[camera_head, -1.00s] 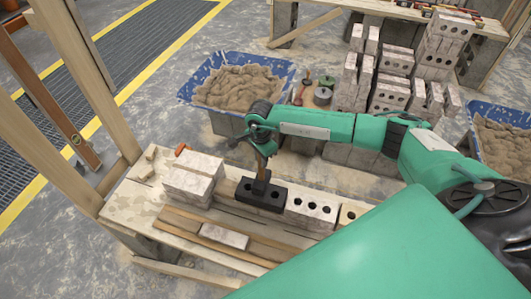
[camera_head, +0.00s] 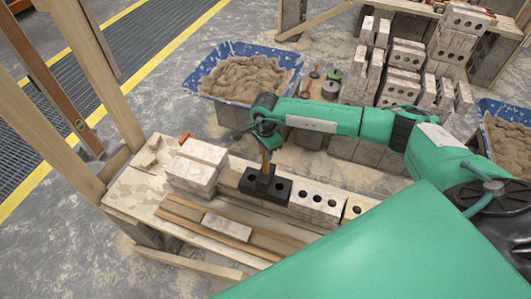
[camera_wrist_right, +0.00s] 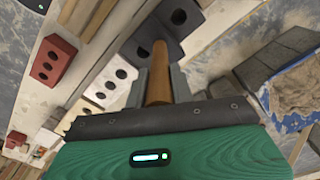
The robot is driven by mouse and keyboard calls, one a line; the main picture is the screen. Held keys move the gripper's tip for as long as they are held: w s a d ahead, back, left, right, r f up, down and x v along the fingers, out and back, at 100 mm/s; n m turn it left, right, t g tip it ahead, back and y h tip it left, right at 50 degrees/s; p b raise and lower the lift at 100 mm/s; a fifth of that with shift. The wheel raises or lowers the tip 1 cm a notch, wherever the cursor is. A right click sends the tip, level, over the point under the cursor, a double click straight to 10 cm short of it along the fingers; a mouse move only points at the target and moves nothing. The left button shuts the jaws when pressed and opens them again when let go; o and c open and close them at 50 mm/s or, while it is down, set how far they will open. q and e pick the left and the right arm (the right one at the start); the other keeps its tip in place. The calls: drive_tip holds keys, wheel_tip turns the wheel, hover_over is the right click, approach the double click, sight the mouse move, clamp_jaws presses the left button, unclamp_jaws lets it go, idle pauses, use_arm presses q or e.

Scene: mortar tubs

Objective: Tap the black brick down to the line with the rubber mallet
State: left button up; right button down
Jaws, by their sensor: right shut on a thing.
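The black brick (camera_head: 280,190) lies in the row on the wooden bench, between a stack of pale bricks and a pale brick with holes. My right gripper (camera_head: 266,135) is above it, shut on the wooden handle of the rubber mallet (camera_head: 266,160). The mallet's dark head is down at the brick's top; I cannot tell whether it touches. In the right wrist view, the handle (camera_wrist_right: 158,75) stands between the fingers of my gripper (camera_wrist_right: 159,90), and the black brick (camera_wrist_right: 180,17) shows beyond the dark head. I cannot make out the line. My left gripper is not in view.
Pale bricks (camera_head: 197,166) are stacked left of the black brick, and a pale holed brick (camera_head: 318,202) lies right. Wooden strips and a loose brick (camera_head: 227,228) lie in front. A blue tub (camera_head: 290,60) of mortar stands behind the bench. The wrist view shows a red brick (camera_wrist_right: 55,60).

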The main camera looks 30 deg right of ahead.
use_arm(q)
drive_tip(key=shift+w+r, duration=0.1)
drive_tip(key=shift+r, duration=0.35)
use_arm(e)
wheel_tip(320, 180, up, 3)
drive_tip(key=shift+f, duration=0.2)
wheel_tip(320, 180, up, 5)
drive_tip(key=shift+f+p, duration=0.2)
drive_tip(key=shift+p, duration=0.9)
drive_tip(key=shift+r, duration=0.2)
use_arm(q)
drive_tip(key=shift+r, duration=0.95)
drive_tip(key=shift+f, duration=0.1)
use_arm(e)
drive_tip(key=shift+s+a, duration=0.1)
